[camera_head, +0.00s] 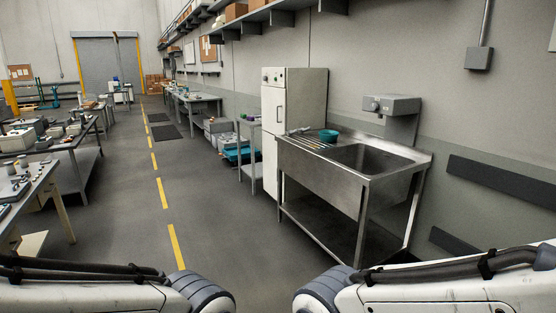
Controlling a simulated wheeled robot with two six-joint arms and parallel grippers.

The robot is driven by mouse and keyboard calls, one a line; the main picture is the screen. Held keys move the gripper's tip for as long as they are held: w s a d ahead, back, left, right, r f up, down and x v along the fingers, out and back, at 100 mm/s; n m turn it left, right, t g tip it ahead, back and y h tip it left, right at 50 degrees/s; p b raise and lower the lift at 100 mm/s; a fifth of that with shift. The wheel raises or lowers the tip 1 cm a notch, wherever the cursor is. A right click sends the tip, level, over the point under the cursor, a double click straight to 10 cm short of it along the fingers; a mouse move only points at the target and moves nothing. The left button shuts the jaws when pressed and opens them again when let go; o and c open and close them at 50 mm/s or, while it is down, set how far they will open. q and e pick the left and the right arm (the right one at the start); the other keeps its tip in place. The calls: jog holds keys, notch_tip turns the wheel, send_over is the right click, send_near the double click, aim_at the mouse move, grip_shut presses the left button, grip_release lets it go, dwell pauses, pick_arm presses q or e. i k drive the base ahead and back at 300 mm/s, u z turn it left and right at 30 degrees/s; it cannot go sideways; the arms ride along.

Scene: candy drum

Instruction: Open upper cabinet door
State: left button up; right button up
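A tall white cabinet (294,125) stands against the right wall, just behind the sink. It has an upper door with a dark vertical handle (280,115) and a lower door below it. Both doors look shut. Several small knobs or dials sit near its top. My two arms show only in part at the bottom left and bottom right edges. Neither gripper is in view, and both arms are far from the cabinet.
A steel sink table (397,172) with a teal bowl (328,135) stands in front of the cabinet on the right. Cluttered workbenches (83,140) line the left. A clear grey floor aisle (130,205) with a dashed yellow line (162,193) runs between. A wall shelf (262,14) hangs above.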

aim_at(273, 98)
jog(key=u, duration=0.45)
jog(key=i, duration=1.45)
jog(key=u, duration=0.7)
jog(key=i, duration=3.9)
jog(key=z, duration=0.55)
jog(key=i, duration=1.2)
jog(key=z, duration=1.55)
jog(key=i, duration=0.95)
jog(key=z, duration=1.05)
jog(key=i, duration=0.35)
jog(key=z, duration=0.1)
